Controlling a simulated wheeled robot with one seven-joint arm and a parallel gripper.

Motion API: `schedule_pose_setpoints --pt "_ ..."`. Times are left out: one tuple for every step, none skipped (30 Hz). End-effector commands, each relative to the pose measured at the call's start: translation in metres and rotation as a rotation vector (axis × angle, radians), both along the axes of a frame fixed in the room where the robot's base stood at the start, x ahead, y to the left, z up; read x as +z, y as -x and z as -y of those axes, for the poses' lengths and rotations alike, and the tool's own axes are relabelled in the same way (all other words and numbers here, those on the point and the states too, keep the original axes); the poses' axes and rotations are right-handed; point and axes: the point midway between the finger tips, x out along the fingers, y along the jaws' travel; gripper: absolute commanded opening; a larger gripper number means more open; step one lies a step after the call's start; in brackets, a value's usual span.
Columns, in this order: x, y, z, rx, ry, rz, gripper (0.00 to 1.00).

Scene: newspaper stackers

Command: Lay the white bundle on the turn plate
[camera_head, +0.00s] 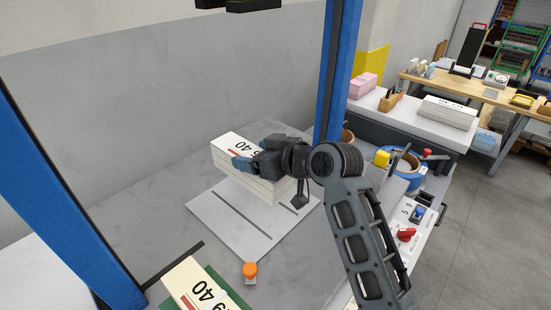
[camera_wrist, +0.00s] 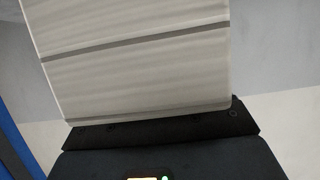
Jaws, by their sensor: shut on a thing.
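The white bundle (camera_head: 262,186) is a thick block of stacked paper with a printed label on top. In the head view it is over the turn plate (camera_head: 217,219), a light square plate with dark slots. My gripper (camera_head: 256,162) is shut on the bundle from its right side. In the wrist view the bundle (camera_wrist: 135,60) fills the upper middle, close to the dark gripper body. The bundle hides the back part of the plate. I cannot tell whether its underside touches the plate.
An orange-topped knob (camera_head: 250,270) stands by the plate's front corner. Another labelled bundle (camera_head: 190,284) lies at the front on a green piece. Blue posts (camera_head: 340,65) stand at left and right. A control panel with a red knob (camera_head: 405,234) is at right.

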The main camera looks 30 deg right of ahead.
Motion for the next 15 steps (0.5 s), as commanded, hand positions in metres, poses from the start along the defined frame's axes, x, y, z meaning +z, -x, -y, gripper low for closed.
schedule_pose_setpoints --pt "0.0032 -0.0004 0.0005 -0.001 0.0 0.006 0.0" --pt "0.0032 -0.0005 0.0005 -0.001 0.0 0.006 0.0" --pt "0.0031 -0.0005 0.0005 -0.001 0.0 0.006 0.0" --pt "0.003 -0.0005 0.0005 -0.001 0.0 0.006 0.0" --pt "0.0031 -0.0005 0.0003 -0.001 0.0 0.006 0.0" --pt "0.0031 -0.0005 0.0003 -0.001 0.0 0.006 0.0" --pt "0.0031 -0.0005 0.0003 -0.001 0.0 0.006 0.0" --pt "0.0032 -0.0005 0.0002 -0.001 -0.001 0.007 0.0" --pt "0.0031 -0.0005 0.0003 -0.001 -0.001 0.007 0.0" --pt "0.0032 -0.0004 0.0004 -0.001 -0.001 0.007 0.0" --pt "0.0031 -0.0002 0.0005 -0.001 -0.001 0.008 0.0" --pt "0.0031 0.0002 0.0007 -0.001 -0.001 0.01 0.0" --pt "0.0022 0.0002 0.0005 -0.001 -0.002 0.011 0.0" --pt "0.0013 0.0001 0.0005 -0.001 -0.002 0.01 0.0" --pt "-0.0001 0.0 0.0003 -0.001 -0.002 0.01 0.0"
